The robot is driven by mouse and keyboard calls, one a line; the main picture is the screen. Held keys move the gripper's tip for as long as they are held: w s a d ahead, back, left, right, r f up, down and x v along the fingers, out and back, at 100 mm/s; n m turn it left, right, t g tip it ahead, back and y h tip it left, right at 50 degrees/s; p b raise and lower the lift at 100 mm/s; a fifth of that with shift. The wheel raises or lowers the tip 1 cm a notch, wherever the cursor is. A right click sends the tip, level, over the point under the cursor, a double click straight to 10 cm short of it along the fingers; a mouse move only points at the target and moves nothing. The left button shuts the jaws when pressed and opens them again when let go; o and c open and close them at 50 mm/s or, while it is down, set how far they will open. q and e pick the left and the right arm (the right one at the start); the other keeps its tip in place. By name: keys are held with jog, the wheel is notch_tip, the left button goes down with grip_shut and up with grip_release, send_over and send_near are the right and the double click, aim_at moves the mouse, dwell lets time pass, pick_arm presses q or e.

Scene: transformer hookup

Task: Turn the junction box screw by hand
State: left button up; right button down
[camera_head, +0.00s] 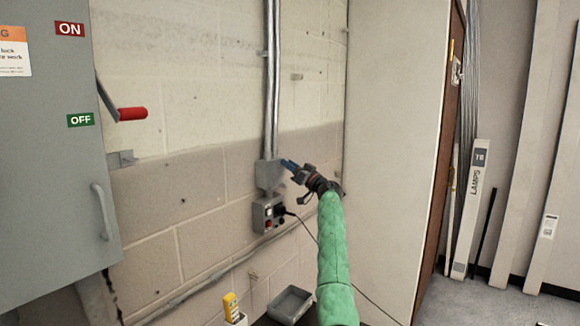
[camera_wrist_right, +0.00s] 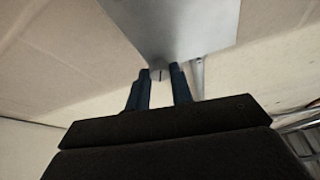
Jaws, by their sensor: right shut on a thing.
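The grey junction box (camera_head: 268,174) is on the block wall, below two vertical metal conduits. Its underside and face fill the upper part of the right wrist view (camera_wrist_right: 185,25). My right gripper (camera_head: 285,163) reaches up to the box from the right. The gripper is shut on the screw at the box's edge. In the head view the screw is too small to make out. My left gripper is not in view.
A switch and socket box (camera_head: 268,214) with a plugged black cord is just below the junction box. A grey cabinet (camera_head: 45,180) with a red-handled lever (camera_head: 132,114) stands at left. A grey tray (camera_head: 290,305) and yellow meter (camera_head: 231,306) are below.

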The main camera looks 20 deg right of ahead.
pick_arm(q)
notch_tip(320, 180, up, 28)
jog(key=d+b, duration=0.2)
jog(key=b, duration=0.5)
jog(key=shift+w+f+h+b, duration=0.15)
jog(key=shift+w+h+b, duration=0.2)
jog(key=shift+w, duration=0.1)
pick_arm(e)
jog(key=shift+w+d+r+m+g+h, duration=0.2)
jog(key=shift+m+g, duration=1.35)
jog(key=shift+m, duration=4.4)
jog(key=shift+s+a+r+m+g+h, duration=0.3)
jog(key=shift+m+g, duration=1.3)
jog(key=shift+m, duration=4.4)
jog(key=shift+w+d+r+m+g+h, duration=0.25)
jog(key=shift+m+g, duration=1.3)
jog(key=shift+m, duration=4.4)
